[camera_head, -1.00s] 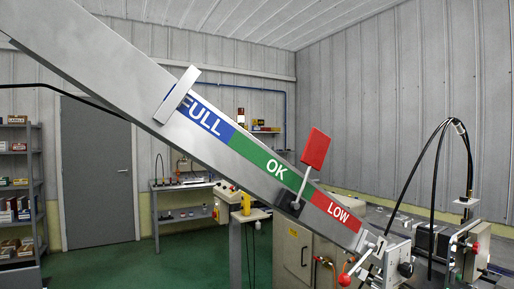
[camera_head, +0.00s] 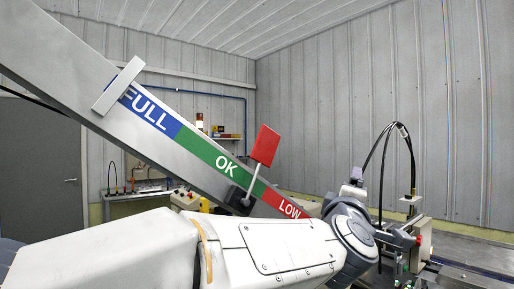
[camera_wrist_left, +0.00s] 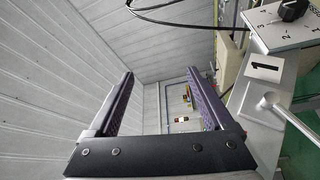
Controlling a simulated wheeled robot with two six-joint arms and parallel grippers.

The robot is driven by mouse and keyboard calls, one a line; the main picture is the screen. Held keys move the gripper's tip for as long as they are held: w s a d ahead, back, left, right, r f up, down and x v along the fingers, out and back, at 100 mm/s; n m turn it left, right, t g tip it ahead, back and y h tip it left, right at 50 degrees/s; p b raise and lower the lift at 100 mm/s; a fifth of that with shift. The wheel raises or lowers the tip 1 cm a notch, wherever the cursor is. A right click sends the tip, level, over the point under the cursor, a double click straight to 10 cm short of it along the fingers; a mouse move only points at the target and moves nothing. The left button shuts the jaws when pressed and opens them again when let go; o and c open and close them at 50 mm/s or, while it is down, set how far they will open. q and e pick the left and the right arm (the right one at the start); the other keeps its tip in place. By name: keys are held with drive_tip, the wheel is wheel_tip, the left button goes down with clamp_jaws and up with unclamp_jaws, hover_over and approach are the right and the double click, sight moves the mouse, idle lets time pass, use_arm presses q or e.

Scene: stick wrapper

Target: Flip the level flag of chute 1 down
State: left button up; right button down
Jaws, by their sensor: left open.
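The chute (camera_head: 75,95) slopes down from upper left to right in the head view, with blue FULL, green OK and red LOW bands. Its red level flag (camera_head: 265,145) stands raised on a thin rod from a dark pivot block (camera_head: 236,199), near the OK–LOW border. My left arm crosses in front of the chute's lower end. My left gripper (camera_wrist_left: 160,73) is open and empty in the left wrist view; in the head view only a small purple part of it (camera_head: 357,173) shows, right of the flag. A plate labelled 1 (camera_wrist_left: 263,71) is right of its fingers. My right gripper is not in view.
A dial plate (camera_wrist_left: 287,25) with a black knob and a pale rod (camera_wrist_left: 290,122) are at the right of the wrist view. Black hoses (camera_head: 384,170) arch over machinery at the right of the head view. A white block (camera_head: 118,87) sits across the chute near FULL.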

use_arm(q)
drive_tip(key=s+a+r+n+t+y, duration=0.2)
drive_tip(key=a+r+n+t+y, duration=0.25)
drive_tip(key=r+n+y, duration=0.45)
drive_tip(key=n+g+y+p, duration=0.1)
drive_tip(key=n+g+y, duration=0.75)
drive_tip(key=n, duration=1.05)
approach(265, 145)
drive_tip(key=w+a+f+t+y, duration=0.1)
drive_tip(key=w+f+y, duration=0.1)
drive_tip(key=w, duration=0.1)
drive_tip(key=p+x, duration=0.2)
drive_tip(key=x, duration=0.8)
drive_tip(key=shift+w+r, duration=0.15)
drive_tip(key=shift+w, duration=0.05)
clamp_jaws()
